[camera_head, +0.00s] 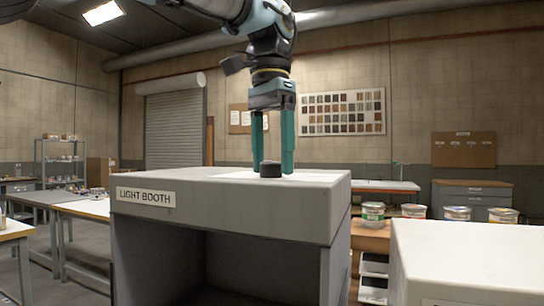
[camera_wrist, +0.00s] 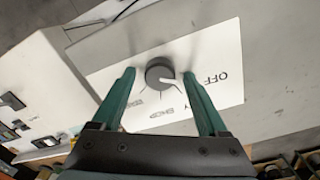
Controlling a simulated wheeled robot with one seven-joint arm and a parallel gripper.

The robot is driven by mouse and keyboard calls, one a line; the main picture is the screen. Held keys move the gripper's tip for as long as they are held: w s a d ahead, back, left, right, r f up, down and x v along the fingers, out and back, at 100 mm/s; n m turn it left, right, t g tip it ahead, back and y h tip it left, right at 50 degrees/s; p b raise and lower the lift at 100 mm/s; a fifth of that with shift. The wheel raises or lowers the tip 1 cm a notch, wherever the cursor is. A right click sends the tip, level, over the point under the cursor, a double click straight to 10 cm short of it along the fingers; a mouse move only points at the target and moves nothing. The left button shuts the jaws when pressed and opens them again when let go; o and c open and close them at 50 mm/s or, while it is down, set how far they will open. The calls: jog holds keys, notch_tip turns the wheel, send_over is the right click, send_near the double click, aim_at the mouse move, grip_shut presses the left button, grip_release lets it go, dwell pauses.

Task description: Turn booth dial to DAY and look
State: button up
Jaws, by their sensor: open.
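The light booth (camera_head: 225,205) is a grey box with a "LIGHT BOOTH" label and a dark open front. Its dial (camera_head: 270,169) is a short black knob on a white plate on the booth's top. In the wrist view the dial (camera_wrist: 159,71) has a pale pointer mark towards the right, on the OFF side.
A white box-like surface (camera_head: 470,262) stands at the front right. Several paint tins (camera_head: 373,214) stand on a wooden bench behind it. Tables (camera_head: 85,208) are at the left. The booth's top around the dial plate is clear. A board of colour samples (camera_head: 342,112) hangs on the back wall.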

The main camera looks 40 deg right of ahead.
grip_shut()
dwell(0.4)
jog(key=shift+m, duration=0.3)
jog(key=shift+r+m+p, duration=0.15)
jog(key=shift+m+p, duration=0.7)
jog(key=shift+m, duration=0.35)
jog(key=shift+s+m+p, duration=0.1)
jog(key=shift+m+p, duration=0.85)
jog(key=shift+m, duration=1.45)
grip_release()
